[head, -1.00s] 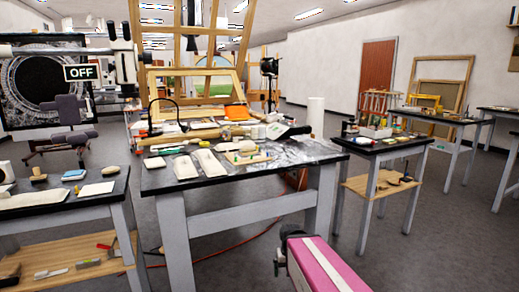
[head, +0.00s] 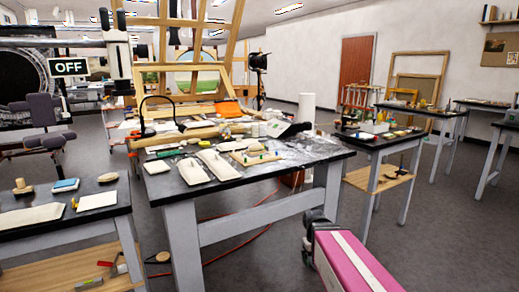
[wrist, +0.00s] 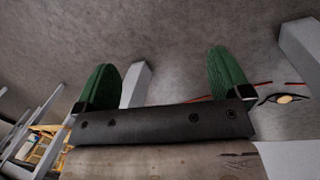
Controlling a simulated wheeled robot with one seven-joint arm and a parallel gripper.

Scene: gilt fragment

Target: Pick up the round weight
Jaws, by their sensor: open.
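I cannot pick out the round weight with certainty in either view. My gripper (wrist: 163,80) shows in the wrist view with its two green ribbed fingers wide apart. Nothing is held between them; grey floor and a pale table leg show behind. In the head view my magenta and white arm reaches in at the lower right, in front of the middle table (head: 335,155); the gripper's fingers cannot be made out there. Small objects crowd the middle table, including a pale block (head: 157,167) and white slabs (head: 194,171).
A left table (head: 100,217) holds a blue-topped block (head: 66,185), a white card and small pieces, with a wooden shelf below. A right table (head: 385,143) holds jars and boxes. A red cable (head: 215,262) lies on the floor.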

